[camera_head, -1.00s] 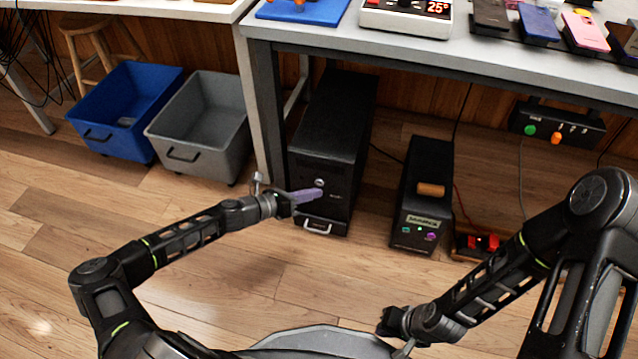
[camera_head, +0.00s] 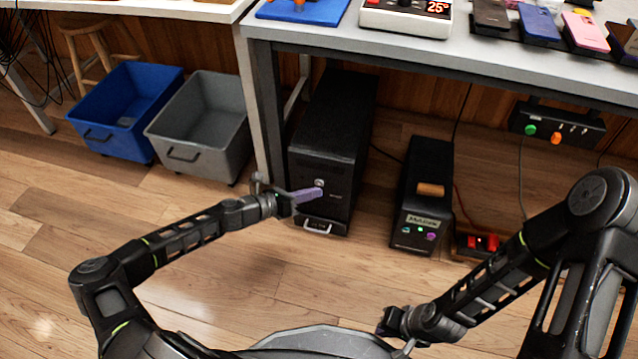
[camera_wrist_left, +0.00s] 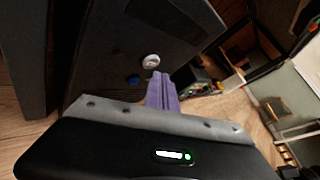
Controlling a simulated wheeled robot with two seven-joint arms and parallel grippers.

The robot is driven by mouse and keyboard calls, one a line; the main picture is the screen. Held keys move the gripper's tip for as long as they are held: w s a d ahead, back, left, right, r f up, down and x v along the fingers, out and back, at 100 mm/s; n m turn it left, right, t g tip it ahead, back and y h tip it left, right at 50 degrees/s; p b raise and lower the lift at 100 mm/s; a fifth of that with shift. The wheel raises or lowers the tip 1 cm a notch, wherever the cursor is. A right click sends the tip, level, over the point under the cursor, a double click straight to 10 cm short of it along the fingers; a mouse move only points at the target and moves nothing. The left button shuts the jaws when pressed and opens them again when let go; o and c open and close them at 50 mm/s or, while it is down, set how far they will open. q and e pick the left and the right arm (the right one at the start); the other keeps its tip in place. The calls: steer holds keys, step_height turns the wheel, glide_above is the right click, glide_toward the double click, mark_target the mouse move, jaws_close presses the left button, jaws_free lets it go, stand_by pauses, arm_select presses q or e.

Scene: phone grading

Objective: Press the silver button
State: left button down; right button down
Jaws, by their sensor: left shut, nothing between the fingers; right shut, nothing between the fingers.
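The silver button (camera_head: 319,183) is a small round knob on the front face of the tall black box (camera_head: 338,120) under the table. It also shows in the left wrist view (camera_wrist_left: 151,61), with a smaller blue button (camera_wrist_left: 133,79) beside it. My left gripper (camera_head: 318,193) is shut and empty, its purple fingers pointing at the box front just below the silver button. In the left wrist view the fingertips (camera_wrist_left: 160,76) lie close to the silver button; I cannot tell whether they touch the box. My right gripper (camera_head: 384,328) is low at the bottom, shut and empty.
A smaller black box (camera_head: 424,190) with coloured buttons stands to the right, beside a red-switched power strip (camera_head: 482,243). A blue bin (camera_head: 125,112) and a grey bin (camera_head: 200,125) stand left of the table leg. The floor in front is clear.

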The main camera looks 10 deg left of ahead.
arm_select(q)
steer(key=shift+w, duration=0.35)
steer(key=shift+w, duration=0.5)
stand_by(0.6)
steer(key=shift+s, duration=0.1)
steer(key=shift+s+p, duration=0.4)
steer(key=shift+s, duration=0.4)
steer(key=shift+s+a+p, duration=0.15)
steer(key=shift+s+p, duration=1.3)
steer(key=shift+s, duration=1.05)
